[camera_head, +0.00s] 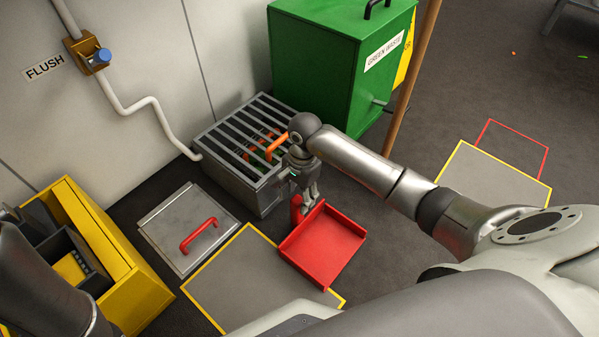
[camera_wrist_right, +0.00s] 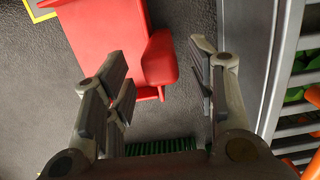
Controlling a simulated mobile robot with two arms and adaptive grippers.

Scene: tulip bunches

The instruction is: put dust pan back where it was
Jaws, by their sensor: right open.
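The red dust pan (camera_head: 325,245) sits at floor level, its tray facing up, overlapping the edge of a yellow-outlined grey square (camera_head: 240,280). Its handle points up-left toward the slatted grate. My right gripper (camera_head: 306,193) is above the handle end. In the right wrist view, the pan (camera_wrist_right: 105,35) is at the top and its rounded handle (camera_wrist_right: 160,58) shows between my open, spread fingers (camera_wrist_right: 160,78). The fingers are not closed on it. An empty red outline (camera_head: 515,148) is marked on the floor at the upper right. My left gripper is out of view.
A slatted metal grate box (camera_head: 235,185) with an orange-handled tool inside stands close left of my gripper. A green waste bin (camera_head: 325,75) and wooden pole (camera_head: 415,75) stand behind. A metal lid (camera_head: 165,225) and yellow crate (camera_head: 130,290) are left. Another yellow-outlined square (camera_head: 490,180) borders the red outline.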

